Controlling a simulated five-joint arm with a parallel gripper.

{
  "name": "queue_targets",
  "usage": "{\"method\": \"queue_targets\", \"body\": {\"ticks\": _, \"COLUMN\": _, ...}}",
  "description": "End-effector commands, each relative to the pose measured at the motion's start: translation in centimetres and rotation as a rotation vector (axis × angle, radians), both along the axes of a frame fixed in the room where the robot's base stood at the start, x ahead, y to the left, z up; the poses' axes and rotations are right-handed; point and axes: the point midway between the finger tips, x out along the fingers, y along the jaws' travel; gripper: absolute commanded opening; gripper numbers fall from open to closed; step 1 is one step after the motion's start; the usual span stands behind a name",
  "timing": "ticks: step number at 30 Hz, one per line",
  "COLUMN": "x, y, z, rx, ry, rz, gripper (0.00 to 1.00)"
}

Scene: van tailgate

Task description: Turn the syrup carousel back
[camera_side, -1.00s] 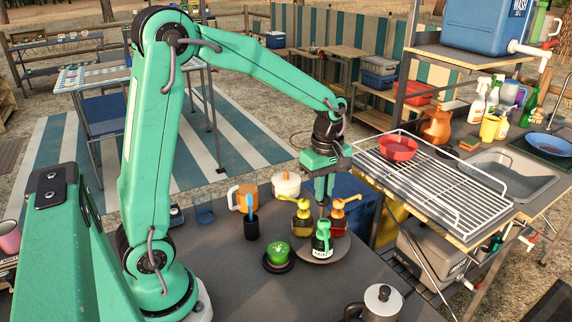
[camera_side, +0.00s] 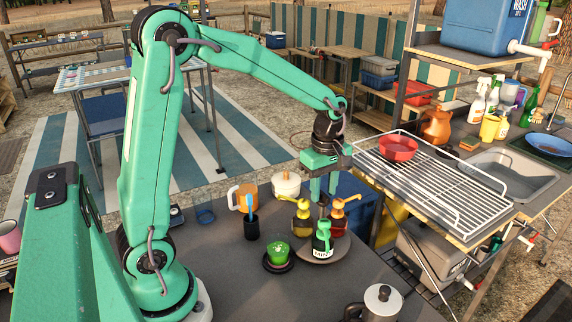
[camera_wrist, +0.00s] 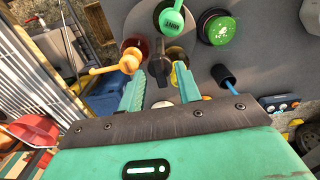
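The syrup carousel (camera_side: 325,259) is a round grey turntable on the dark counter. It carries a yellow bottle (camera_side: 302,224), a red bottle with an orange pump (camera_side: 338,224) and a green bottle (camera_side: 322,240), whose label faces the side camera. A dark knob (camera_wrist: 163,70) rises at its middle. My gripper (camera_side: 323,196) points down over the middle. In the wrist view my gripper (camera_wrist: 160,88) has its two fingers apart, with a gap around the knob and nothing held. The right finger partly hides the yellow bottle (camera_wrist: 179,72).
A green cup (camera_side: 278,252) on a dark coaster stands close left of the carousel. A black cup with a blue stick (camera_side: 251,226), an orange mug (camera_side: 241,196) and a white pot (camera_side: 286,185) stand behind. A metal kettle (camera_side: 381,302) is in front. A wire rack (camera_side: 435,190) is to the right.

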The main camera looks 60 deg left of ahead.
Motion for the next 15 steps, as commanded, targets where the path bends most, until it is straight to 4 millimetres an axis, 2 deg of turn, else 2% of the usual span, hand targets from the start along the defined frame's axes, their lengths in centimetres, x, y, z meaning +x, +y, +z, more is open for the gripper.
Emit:
{"method": "queue_targets", "body": {"ticks": 5, "x": 0.1, "y": 0.0, "z": 1.2, "rx": 0.0, "ry": -0.002, "rz": 0.0, "gripper": 0.34}}
{"method": "queue_targets", "body": {"ticks": 15, "x": 0.1, "y": 0.0, "z": 5.5, "rx": 0.0, "ry": -0.004, "rz": 0.0, "gripper": 0.34}}
